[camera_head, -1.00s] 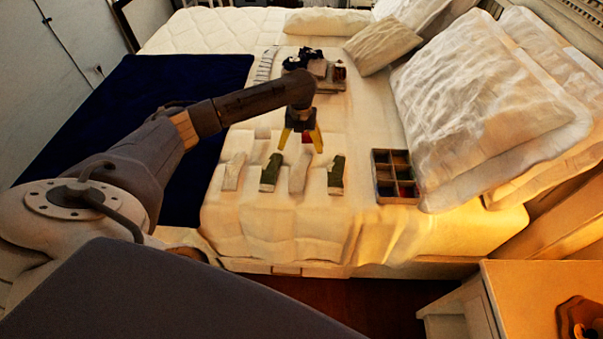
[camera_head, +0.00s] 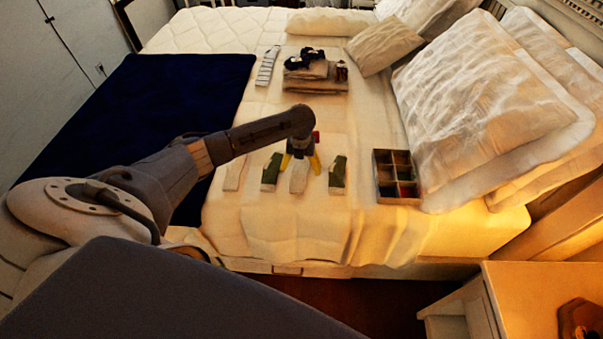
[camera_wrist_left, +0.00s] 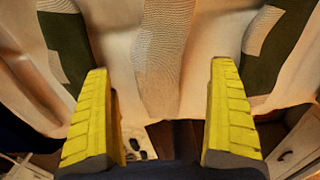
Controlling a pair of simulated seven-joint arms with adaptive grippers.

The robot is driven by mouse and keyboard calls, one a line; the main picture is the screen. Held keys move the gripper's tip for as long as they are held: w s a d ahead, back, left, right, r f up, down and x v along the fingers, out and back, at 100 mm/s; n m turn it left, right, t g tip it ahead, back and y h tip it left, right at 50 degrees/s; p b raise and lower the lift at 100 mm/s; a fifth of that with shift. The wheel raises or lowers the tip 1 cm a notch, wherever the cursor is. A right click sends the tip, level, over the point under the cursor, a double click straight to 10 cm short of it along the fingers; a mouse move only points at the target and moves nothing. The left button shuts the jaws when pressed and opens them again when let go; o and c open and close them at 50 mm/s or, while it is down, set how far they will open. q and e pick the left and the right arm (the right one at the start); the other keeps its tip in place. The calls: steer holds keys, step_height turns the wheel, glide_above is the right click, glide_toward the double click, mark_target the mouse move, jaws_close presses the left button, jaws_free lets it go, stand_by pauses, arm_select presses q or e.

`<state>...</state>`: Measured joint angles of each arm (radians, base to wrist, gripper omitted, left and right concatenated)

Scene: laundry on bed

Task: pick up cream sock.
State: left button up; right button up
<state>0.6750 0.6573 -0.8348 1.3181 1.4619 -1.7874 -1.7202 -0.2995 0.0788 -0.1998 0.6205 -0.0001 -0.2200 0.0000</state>
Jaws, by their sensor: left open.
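A cream sock (camera_head: 299,179) lies flat on the bed in a row of socks. It runs up the middle of the left wrist view (camera_wrist_left: 162,55), with ribbed knit showing. My left gripper (camera_head: 300,163) is open above this sock, with its yellow fingers on either side of it. The fingers (camera_wrist_left: 165,110) hold nothing, and I cannot tell how high they are above the cloth. A second pale sock (camera_head: 235,172) lies at the left end of the row. My right gripper is out of view.
Green socks lie close on both sides, one left (camera_head: 271,172) and one right (camera_head: 337,175). A divided box (camera_head: 398,200) stands right of the row. Folded cloths (camera_head: 316,86) and a striped item (camera_head: 267,67) lie farther back. Pillows (camera_head: 480,95) fill the right side.

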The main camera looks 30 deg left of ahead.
arm_select(q)
steer(key=shift+f, duration=1.1)
steer(key=c, duration=1.1)
